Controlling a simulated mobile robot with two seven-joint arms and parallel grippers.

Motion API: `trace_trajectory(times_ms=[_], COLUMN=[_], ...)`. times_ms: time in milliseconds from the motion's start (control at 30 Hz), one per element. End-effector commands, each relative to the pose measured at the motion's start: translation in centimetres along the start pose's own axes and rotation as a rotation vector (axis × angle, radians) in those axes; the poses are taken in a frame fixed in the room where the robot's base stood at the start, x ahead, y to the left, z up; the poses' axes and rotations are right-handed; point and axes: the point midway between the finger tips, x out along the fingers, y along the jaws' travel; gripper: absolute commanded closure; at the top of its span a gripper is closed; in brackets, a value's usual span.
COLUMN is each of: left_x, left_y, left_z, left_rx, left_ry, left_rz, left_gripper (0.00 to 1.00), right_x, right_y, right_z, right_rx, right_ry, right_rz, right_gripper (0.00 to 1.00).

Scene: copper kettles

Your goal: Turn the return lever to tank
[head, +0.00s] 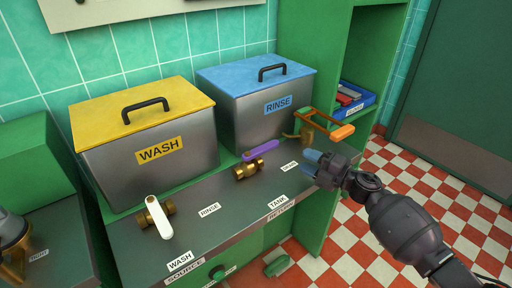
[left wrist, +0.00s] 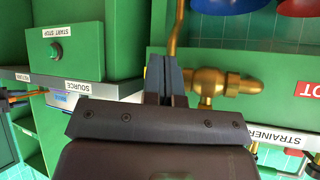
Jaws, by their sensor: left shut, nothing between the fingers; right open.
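The return lever is a purple handle (head: 262,149) on a brass valve (head: 248,170) on the grey counter ledge. It lies slanted, its far end toward the upper right. The TANK label (head: 278,201) and RETURN label (head: 281,209) are at the ledge's front edge, and a smaller label, seemingly DRAIN (head: 290,166), is right of the valve. My right gripper (head: 314,160) is open, right of the lever and apart from it. My left gripper (left wrist: 164,78) is shut and empty in the left wrist view, near a brass fitting (left wrist: 225,84); it is not seen in the head view.
A yellow-lidded WASH tank (head: 150,150) and blue-lidded RINSE tank (head: 250,110) stand behind the ledge. A white lever (head: 157,216) is at left. An orange-handled brass item (head: 335,131) stands just behind my right gripper. A blue bin (head: 355,103) sits on the shelf.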

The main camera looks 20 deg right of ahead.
Motion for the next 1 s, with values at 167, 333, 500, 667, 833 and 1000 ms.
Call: trace_trajectory(times_ms=[167,333,500,667,833,1000], left_x=[0.6,0.8,0.9,1.0,1.1,1.1], left_y=[0.3,0.3,0.4,0.5,0.5,0.6], left_z=[2.2,1.5,1.6,2.4,2.7,2.6], left_rx=[0.000,0.006,0.006,0.010,0.020,0.026], left_ry=[-0.047,-0.032,-0.032,-0.045,-0.047,-0.042], left_rz=[0.007,0.010,0.012,0.013,0.014,0.015], left_gripper=[1.00,1.00,1.00,1.00,1.00,1.00], right_x=[1.2,2.1,4.4,7.2,9.8,11.5], right_y=[-1.9,-1.6,-1.6,-2.0,-2.1,-2.2], right_z=[1.3,1.5,1.4,1.1,1.1,0.9], right_rx=[-0.064,-0.082,-0.081,-0.078,-0.078,-0.077], right_ry=[0.050,0.060,0.059,0.060,0.058,0.058], right_rz=[-0.053,-0.056,-0.053,-0.055,-0.055,-0.056], right_gripper=[0.60,0.60,0.60,0.60,0.60,0.60])
